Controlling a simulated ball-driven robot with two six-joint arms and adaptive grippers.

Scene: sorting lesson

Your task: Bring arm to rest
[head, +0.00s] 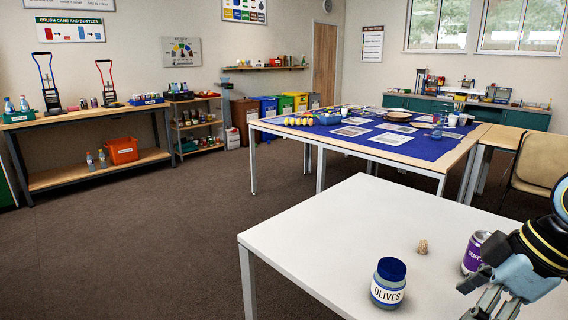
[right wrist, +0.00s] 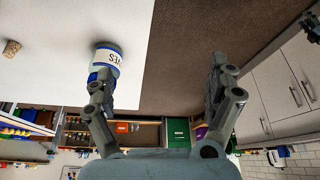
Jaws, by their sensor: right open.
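My right gripper (head: 492,303) is at the lower right of the head view, over the white table (head: 340,215). Its two fingers are spread wide with nothing between them in the right wrist view (right wrist: 162,78). An olives jar (head: 388,284) with a blue lid stands upright on the table, left of the gripper. In the right wrist view the jar (right wrist: 106,56) appears behind the left finger, which partly covers it. A purple can (head: 474,254) stands close behind the gripper, partly hidden by my arm. My left gripper is not in view.
A small cork (head: 422,247) stands on the table behind the jar; it also shows in the right wrist view (right wrist: 12,47). The table's left part is bare. Beyond is a table with a blue cloth (head: 345,152), and a chair (head: 537,165) stands at the right.

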